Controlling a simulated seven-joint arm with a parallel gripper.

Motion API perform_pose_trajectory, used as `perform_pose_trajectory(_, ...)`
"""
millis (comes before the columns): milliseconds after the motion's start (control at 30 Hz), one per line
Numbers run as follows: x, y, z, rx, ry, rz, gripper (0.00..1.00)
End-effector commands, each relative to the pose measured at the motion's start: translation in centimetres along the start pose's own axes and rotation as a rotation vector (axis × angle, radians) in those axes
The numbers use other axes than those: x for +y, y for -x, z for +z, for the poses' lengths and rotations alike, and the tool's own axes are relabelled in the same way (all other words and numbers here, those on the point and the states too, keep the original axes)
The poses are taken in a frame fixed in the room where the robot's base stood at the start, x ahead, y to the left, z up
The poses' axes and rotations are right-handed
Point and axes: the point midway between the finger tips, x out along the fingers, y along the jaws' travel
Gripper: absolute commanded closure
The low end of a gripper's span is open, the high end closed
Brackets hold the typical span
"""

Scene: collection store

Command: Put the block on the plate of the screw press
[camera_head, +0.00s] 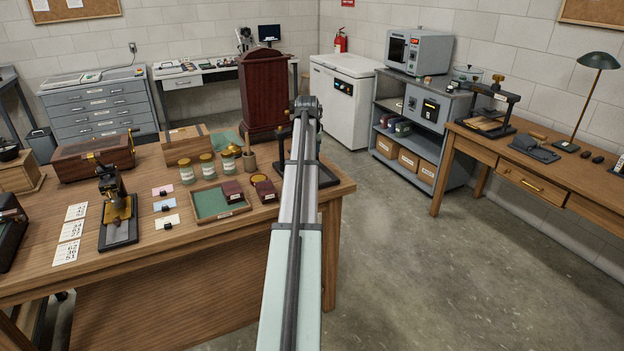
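A black-framed press (508,112) with a brass top stands at the back of the right bench; it looks like the screw press. A tan, wooden-looking piece lies low within its frame. Two small dark red blocks, one (232,191) by the green-lined tray and one (266,190) to its right, lie on the left table; I cannot tell whether either is the task's block. My arm reaches up the middle of the picture to a dark joint above the left table's right end. My gripper cannot be made out, and the arm hides part of the table there.
The left table (185,235) holds a black and brass device (117,210), jars, wooden boxes, cards and a green-lined tray (220,203). A dark stand is partly hidden behind my arm. The right bench (470,140) also carries a lamp (598,62). Open floor lies between them.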

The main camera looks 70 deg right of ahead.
Motion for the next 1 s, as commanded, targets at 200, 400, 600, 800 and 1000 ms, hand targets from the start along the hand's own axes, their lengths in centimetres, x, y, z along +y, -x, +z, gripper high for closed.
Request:
perform_pose_trajectory(200, 4.0, -0.2, -1.9, 0.001, 0.023, -0.011, 0.71)
perform_pose_trajectory(400, 3.0, -0.4, -3.4, 0.001, 0.159, -0.067, 0.71)
perform_pose_trajectory(600, 2.3, -0.3, -3.5, 0.001, 0.303, -0.126, 0.71)
perform_pose_trajectory(800, 2.1, -0.4, -3.4, 0.002, 0.390, -0.163, 0.71)
perform_pose_trajectory(1000, 2.1, -1.9, -2.6, 0.001, 0.407, -0.170, 0.71)
